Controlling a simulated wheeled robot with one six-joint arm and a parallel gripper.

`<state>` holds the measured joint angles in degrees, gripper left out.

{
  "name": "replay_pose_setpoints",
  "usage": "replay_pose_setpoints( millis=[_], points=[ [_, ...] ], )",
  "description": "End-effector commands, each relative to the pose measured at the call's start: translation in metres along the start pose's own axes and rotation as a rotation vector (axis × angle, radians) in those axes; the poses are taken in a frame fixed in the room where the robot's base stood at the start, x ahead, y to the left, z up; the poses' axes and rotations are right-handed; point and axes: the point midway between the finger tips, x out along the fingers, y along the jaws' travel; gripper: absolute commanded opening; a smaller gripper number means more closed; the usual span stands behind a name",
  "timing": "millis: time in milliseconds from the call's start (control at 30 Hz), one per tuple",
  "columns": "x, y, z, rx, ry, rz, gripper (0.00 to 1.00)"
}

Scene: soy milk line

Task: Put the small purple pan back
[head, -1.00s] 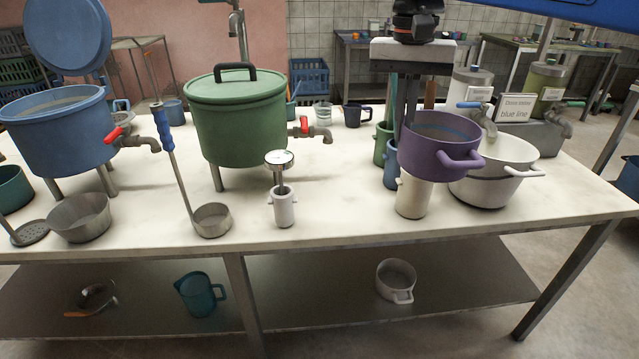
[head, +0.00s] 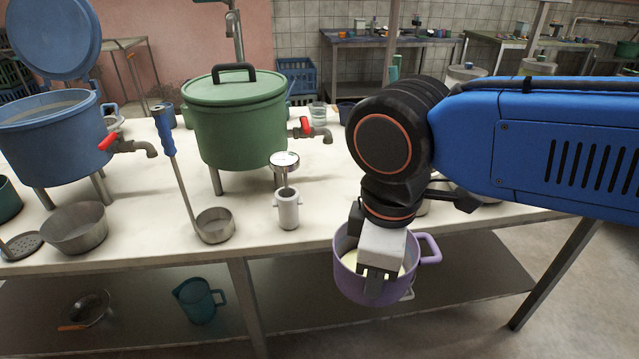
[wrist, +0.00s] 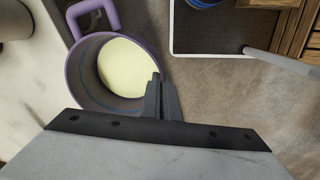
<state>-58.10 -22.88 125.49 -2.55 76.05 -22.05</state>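The small purple pan (head: 362,287) hangs from my gripper (head: 378,282) in front of the table's front edge, above the level of the lower shelf. It looks roughly upright and holds a pale yellow-cream liquid. In the wrist view the pan (wrist: 75,72) shows its inside and one loop handle. My gripper (wrist: 162,100) has its dark fingers at the pan's rim and looks shut on its wall. The far side of the grip is hidden by the gripper body.
The table (head: 130,222) carries a green pot (head: 240,125) with a red tap, a blue pot (head: 55,140), a ladle (head: 213,226), and a small white press (head: 287,208). A teal jug (head: 197,300) stands on the lower shelf. My arm hides much of the table's right side.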

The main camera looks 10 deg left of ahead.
Motion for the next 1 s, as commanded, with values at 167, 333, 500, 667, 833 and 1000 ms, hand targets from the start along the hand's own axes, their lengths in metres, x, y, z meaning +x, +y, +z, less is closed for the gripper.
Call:
replay_pose_setpoints(
  millis=[167,333,500,667,833,1000],
  points=[
    [0.008,-0.001,0.004,-0.048,0.002,0.001,0.00],
    [0.010,0.023,-0.006,-0.046,0.000,0.000,0.00],
    [0.011,0.056,-0.022,-0.046,0.000,0.001,0.00],
    [0.012,0.088,-0.037,-0.046,0.001,0.001,0.00],
    [0.014,0.121,-0.053,-0.046,0.001,0.001,0.00],
    [0.016,0.154,-0.069,-0.046,0.001,0.001,0.00]
  ],
)
